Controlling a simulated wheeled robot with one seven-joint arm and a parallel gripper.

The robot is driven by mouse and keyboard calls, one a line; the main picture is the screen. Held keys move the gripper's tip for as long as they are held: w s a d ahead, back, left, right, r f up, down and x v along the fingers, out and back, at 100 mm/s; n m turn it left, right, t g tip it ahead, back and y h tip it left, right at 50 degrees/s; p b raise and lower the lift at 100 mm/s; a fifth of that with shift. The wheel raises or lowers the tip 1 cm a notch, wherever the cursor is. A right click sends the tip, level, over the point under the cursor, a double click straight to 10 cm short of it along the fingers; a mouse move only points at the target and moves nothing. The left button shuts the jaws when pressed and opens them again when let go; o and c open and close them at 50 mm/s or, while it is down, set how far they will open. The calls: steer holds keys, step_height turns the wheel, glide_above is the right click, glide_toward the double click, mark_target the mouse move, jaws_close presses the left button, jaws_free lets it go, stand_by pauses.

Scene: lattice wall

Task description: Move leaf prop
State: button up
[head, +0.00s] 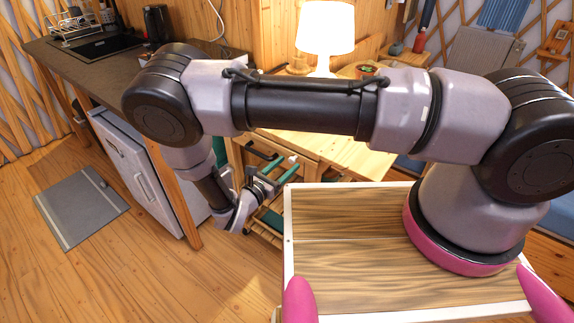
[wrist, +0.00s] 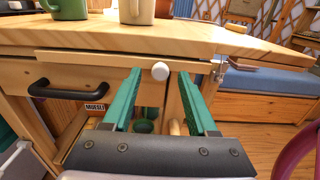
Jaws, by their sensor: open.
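A small white round knob (wrist: 160,72), which appears to be the end of the leaf prop, sits just under the wooden tabletop edge (wrist: 110,57). My gripper (wrist: 160,76) is open, with one green finger on each side of the knob and gaps visible on both sides. I cannot tell how deep the knob lies between the fingertips. In the head view my gripper (head: 281,171) is in front of the wooden cabinet, and the white knob (head: 293,158) shows near its fingertips. The rest of the prop is hidden.
A green mug (wrist: 66,8) and a cream mug (wrist: 136,10) stand on top near the edge. A white lamp (head: 325,35) stands behind. The floor at left is mostly clear.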

steer(key=shift+w+d, duration=0.3)
steer(key=shift+w, duration=0.1)
steer(key=shift+c, duration=0.2)
jaws_close()
stand_by(1.1)
